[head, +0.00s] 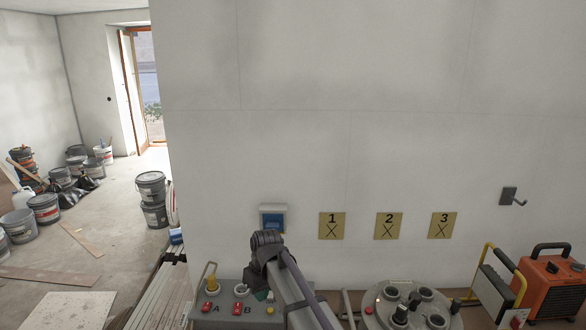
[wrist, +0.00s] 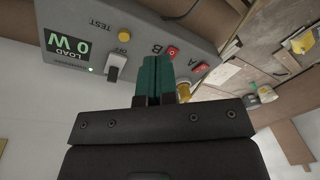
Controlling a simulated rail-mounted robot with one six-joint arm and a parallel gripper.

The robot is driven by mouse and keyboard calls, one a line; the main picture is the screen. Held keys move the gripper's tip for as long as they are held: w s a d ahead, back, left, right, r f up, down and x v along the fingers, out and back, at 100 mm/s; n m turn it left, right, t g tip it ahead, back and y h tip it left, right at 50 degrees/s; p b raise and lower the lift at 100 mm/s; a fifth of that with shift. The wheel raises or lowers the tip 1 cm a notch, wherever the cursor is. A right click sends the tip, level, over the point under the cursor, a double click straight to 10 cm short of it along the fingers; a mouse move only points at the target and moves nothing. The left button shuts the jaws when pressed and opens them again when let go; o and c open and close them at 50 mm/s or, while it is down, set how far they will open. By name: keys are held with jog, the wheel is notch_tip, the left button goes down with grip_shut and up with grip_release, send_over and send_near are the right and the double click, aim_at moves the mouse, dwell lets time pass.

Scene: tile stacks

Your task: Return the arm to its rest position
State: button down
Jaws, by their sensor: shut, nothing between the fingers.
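My gripper (wrist: 154,62) shows in the wrist view with its two green fingers together and nothing between them. The fingers point at a grey control panel (wrist: 195,40) in front of them; I cannot tell whether they touch it. In the head view my arm (head: 290,290) reaches up from the bottom edge and bends down over the right part of the panel (head: 225,319). The gripper is mostly hidden there behind the arm.
The panel carries red switches A (head: 208,307) and B (head: 237,309), a yellow button (wrist: 125,36) and a display (wrist: 68,44) reading 0 W. Right stand a grey drum (head: 400,310) and an orange machine (head: 552,285). Plates 1 (head: 332,226), 2 and 3 hang on the wall.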

jog(key=s+d+m, duration=0.4)
jog(key=s+d, duration=0.5)
jog(key=d, duration=0.5)
jog(key=s+d+m+h, duration=0.1)
jog(key=s+d+m, duration=0.3)
jog(key=s+d, duration=0.6)
jog(key=d, duration=0.4)
jog(key=shift+s+h, duration=0.2)
jog(key=shift+h, duration=0.1)
jog(key=shift+a+f, duration=0.1)
